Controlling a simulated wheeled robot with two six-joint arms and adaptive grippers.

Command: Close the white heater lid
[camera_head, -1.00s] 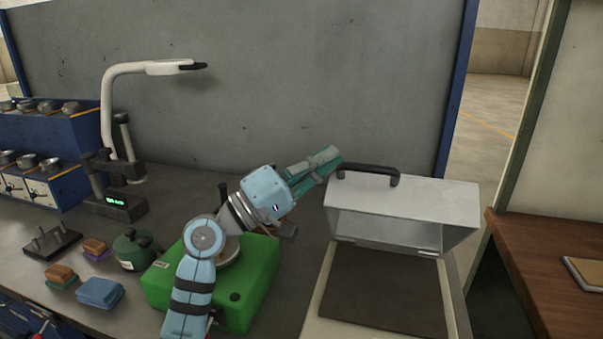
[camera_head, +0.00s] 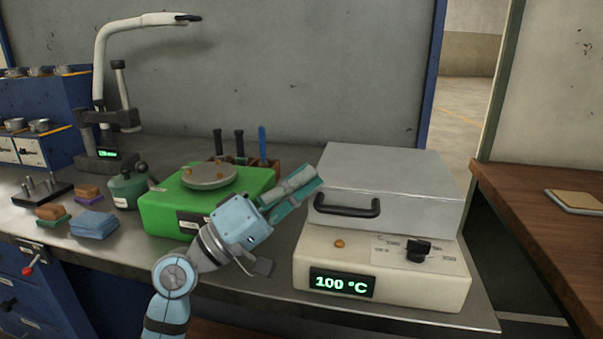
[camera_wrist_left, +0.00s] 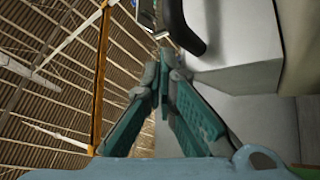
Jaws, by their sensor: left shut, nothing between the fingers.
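The white heater (camera_head: 385,275) stands on the bench at the right, with a display reading 100 °C and a black knob. Its white lid (camera_head: 390,175) lies down over the base, with the black handle (camera_head: 347,207) at its front. My left gripper (camera_head: 312,182) is shut and empty at the lid's left side, close to the handle; I cannot tell whether it touches the lid. The left wrist view shows the fingertips (camera_wrist_left: 165,62) together beside the dark handle (camera_wrist_left: 182,30) and pale lid (camera_wrist_left: 235,40). My right gripper is not in view.
A green machine (camera_head: 160,208) with a round plate stands left of the heater, behind my left arm. A wooden table (camera_head: 545,230) is at the right.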

